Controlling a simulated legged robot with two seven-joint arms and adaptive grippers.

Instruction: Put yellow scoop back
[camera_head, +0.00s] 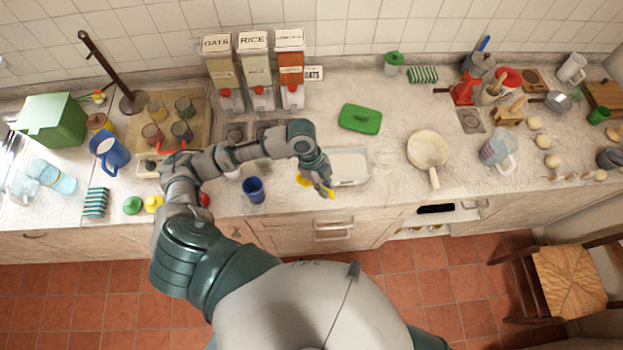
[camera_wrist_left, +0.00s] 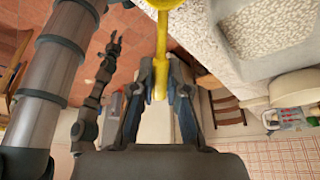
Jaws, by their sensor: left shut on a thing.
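My left gripper (camera_head: 326,186) is at the front edge of the counter, shut on the yellow scoop's handle. In the head view the yellow scoop (camera_head: 303,181) is mostly hidden by my gripper. In the left wrist view the scoop's handle (camera_wrist_left: 161,62) stands between the fingers of my left gripper (camera_wrist_left: 160,80), and its bowl end runs off the top edge. A clear tub with white contents (camera_head: 368,165) stands just right of my gripper, and it also shows in the left wrist view (camera_wrist_left: 272,30). My right gripper (camera_wrist_left: 112,48) appears small in the left wrist view, its jaws unclear.
A green lid (camera_head: 360,118) lies behind the tub. A blue cup (camera_head: 253,189) stands left of my gripper. A cream pan (camera_head: 427,150) is to the right, its handle toward the front edge. Oats and rice dispensers (camera_head: 255,70) stand at the wall. The counter between lid and pan is clear.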

